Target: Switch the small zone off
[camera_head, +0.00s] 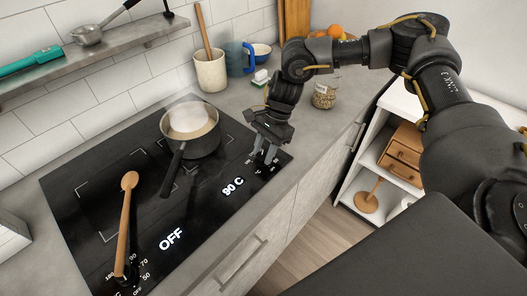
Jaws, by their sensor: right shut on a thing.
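The black hob (95,235) is set in the grey counter. A dark pot (190,135) with pale, steaming contents stands on its back part, handle toward the front. One lit display reads 90 C (233,187) near the right end; another reads OFF (171,238) nearer the front middle. A ring of small marks (128,277) shows at the front left. My right gripper (264,157) points down at the hob's right end, over another set of marks. It is shut on a control there, which its fingers mostly hide. My left gripper is not in view.
A wooden spoon (127,215) lies across the hob's left part. A utensil crock (210,72), blue mug (236,58) and glass jar (324,93) stand behind my right gripper. A wall shelf (100,48) holds a saucepan. Open shelving (352,190) stands right.

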